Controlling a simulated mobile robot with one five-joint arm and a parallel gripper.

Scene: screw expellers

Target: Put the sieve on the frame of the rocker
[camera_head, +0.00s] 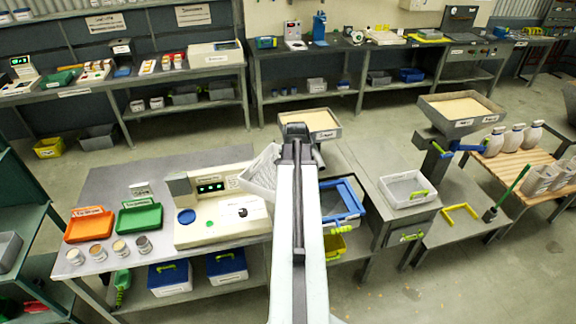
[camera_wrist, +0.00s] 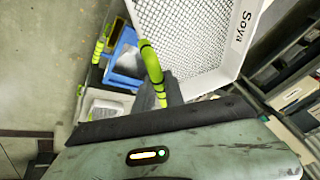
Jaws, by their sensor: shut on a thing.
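The sieve is a white mesh tray labelled "Soya" with a bright green handle. In the wrist view the sieve (camera_wrist: 195,40) fills the upper middle, and my gripper (camera_wrist: 160,92) is shut on its green handle. In the head view the sieve (camera_head: 261,168) hangs tilted in the air, left of my gripper (camera_head: 297,132), partly hidden by my arm. A blue rectangular frame (camera_head: 358,196), which looks like the frame of the rocker, stands right of my arm and apart from the sieve. Its left part is hidden. The blue frame (camera_wrist: 113,78) also shows left of the handle in the wrist view.
A cream machine (camera_head: 222,219) with a display stands left of my arm. Orange (camera_head: 90,226) and green (camera_head: 139,218) trays lie farther left. A white tray (camera_head: 407,190) with green handles is right of the blue frame. A raised hopper (camera_head: 462,110) stands at the right.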

